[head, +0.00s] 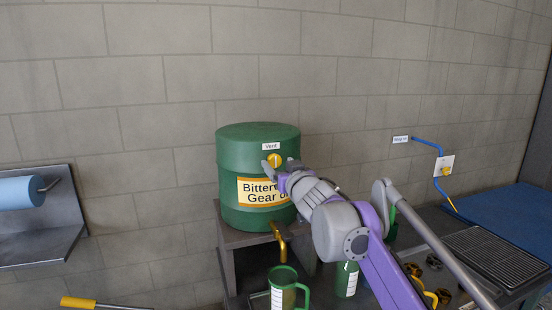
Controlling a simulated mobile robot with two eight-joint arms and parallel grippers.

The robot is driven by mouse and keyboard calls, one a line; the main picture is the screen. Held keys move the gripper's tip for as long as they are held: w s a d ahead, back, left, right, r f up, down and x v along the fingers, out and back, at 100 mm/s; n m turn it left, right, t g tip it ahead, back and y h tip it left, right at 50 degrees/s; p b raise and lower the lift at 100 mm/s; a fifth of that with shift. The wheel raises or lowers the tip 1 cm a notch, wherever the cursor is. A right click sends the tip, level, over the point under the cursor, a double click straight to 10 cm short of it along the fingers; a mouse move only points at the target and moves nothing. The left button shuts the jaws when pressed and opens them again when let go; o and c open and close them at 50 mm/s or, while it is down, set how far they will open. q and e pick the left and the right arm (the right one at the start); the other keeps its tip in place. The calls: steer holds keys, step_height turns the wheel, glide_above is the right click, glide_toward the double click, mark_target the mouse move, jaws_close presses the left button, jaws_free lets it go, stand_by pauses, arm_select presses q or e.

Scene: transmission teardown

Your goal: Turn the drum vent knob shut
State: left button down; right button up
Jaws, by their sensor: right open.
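The green drum (232,150), labelled as gear oil, stands on a grey stand against the wall. Its yellow vent knob (274,158) is on the upper front, just under a small "Vent" label (271,146). My right gripper (279,164) is at the knob, with its fingers open on either side of it. Whether the fingers touch the knob cannot be told. My right arm comes up from the lower right and covers part of the drum's label. My left gripper is not in view.
A brass tap (281,241) sticks out below the drum. Green jugs (284,288) stand in front of and beside the stand (228,240). A metal grate (494,255) and a blue surface (508,219) lie at right. A blue roll (18,192) hangs at left.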

mark_target(275, 161)
steer(key=shift+x, duration=1.4)
steer(key=shift+s, duration=0.1)
steer(key=shift+c, duration=0.2)
jaws_close()
